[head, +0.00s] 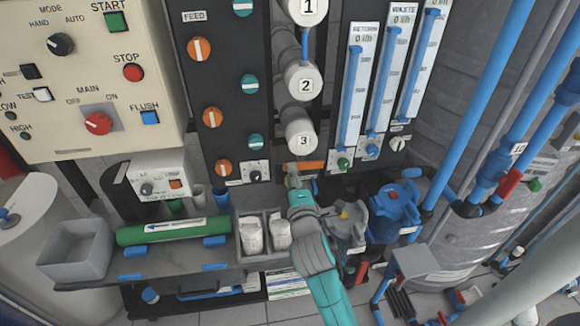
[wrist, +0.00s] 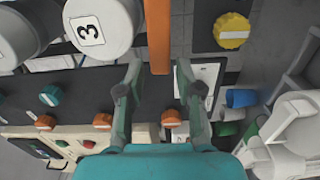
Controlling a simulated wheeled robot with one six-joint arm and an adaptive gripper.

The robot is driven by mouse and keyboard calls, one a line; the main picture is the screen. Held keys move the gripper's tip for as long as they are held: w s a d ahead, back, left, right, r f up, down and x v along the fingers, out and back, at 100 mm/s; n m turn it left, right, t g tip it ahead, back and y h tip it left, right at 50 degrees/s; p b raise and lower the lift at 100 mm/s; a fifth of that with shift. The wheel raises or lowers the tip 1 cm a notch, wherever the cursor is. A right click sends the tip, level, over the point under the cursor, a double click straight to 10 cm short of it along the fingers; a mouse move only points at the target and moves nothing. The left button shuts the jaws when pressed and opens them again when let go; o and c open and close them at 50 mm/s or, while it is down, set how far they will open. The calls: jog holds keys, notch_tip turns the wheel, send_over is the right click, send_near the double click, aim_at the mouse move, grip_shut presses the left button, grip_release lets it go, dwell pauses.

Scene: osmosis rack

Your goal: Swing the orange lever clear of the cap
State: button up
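The orange lever (head: 308,166) lies roughly level just below the white cap marked 3 (head: 303,141) in the head view. In the wrist view the lever (wrist: 158,35) is an upright bar close beside the cap (wrist: 100,28), and its lower end reaches between my fingertips. My gripper (wrist: 159,72) is open, with one finger on each side of the lever's end and gaps visible. In the head view my gripper (head: 293,178) comes up from below at the lever's left part and hides some of it. I cannot tell whether a finger touches the lever.
Caps marked 2 (head: 302,84) and 1 stand above. A panel with orange and teal knobs (head: 212,118) is to the left, and flow meters (head: 355,85) are to the right. Blue valves (head: 394,203) and a shelf with a green cylinder (head: 172,231) lie below.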

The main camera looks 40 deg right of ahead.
jog(key=shift+x, duration=2.05)
grip_shut()
